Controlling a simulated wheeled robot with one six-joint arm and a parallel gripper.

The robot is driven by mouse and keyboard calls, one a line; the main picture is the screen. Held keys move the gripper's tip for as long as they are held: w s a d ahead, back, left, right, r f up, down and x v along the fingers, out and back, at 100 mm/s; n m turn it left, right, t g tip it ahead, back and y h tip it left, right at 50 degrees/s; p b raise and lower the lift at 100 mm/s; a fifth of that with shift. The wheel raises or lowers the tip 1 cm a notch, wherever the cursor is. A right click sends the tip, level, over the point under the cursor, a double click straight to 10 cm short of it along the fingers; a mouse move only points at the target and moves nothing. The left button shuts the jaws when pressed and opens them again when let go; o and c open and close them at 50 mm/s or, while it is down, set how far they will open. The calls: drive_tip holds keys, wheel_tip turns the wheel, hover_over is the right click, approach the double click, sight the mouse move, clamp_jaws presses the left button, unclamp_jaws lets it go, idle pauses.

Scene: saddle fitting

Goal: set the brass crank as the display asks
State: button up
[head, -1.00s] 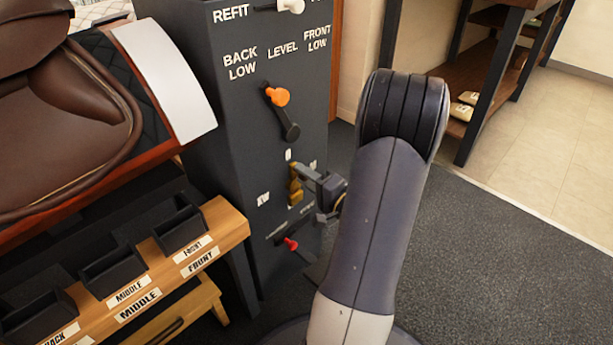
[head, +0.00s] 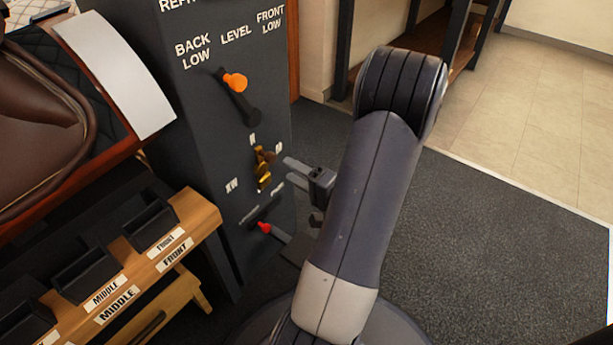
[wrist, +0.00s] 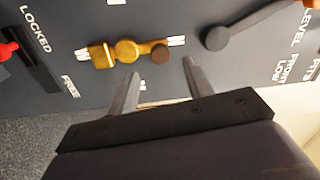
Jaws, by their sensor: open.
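The brass crank (head: 264,180) sits on the front of the dark grey cabinet (head: 215,130), between printed marks, some too small to read. In the wrist view the crank (wrist: 102,55) lies nearly level across the picture, with a brown knob at its right end and a white mark beyond each end. My gripper (head: 291,171) is open and empty, just right of the crank in the head view. In the wrist view its fingertips (wrist: 162,68) are below the crank, apart from it. No display with a request is readable in these views.
An orange-knobbed lever (head: 236,82) is above the crank, under BACK LOW, LEVEL and FRONT LOW. A red-knobbed lever (head: 264,227) is below; the wrist view shows LOCKED and FREE beside it. A wooden bench (head: 205,215) with black bins stands left, under a saddle (head: 45,125). Floor is clear on the right.

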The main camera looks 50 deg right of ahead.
sight(273, 160)
drive_tip(key=shift+s+d+f, duration=0.1)
drive_tip(key=shift+s, duration=1.7)
drive_tip(key=shift+w, duration=0.1)
drive_tip(key=w, duration=0.3)
drive_tip(key=w+b, duration=0.1)
drive_tip(key=w, duration=0.6)
drive_tip(key=shift+w+a+r+b, duration=0.25)
drive_tip(key=shift+w+a+b, duration=0.1)
drive_tip(key=shift+a, duration=0.05)
drive_tip(key=shift+s, duration=0.1)
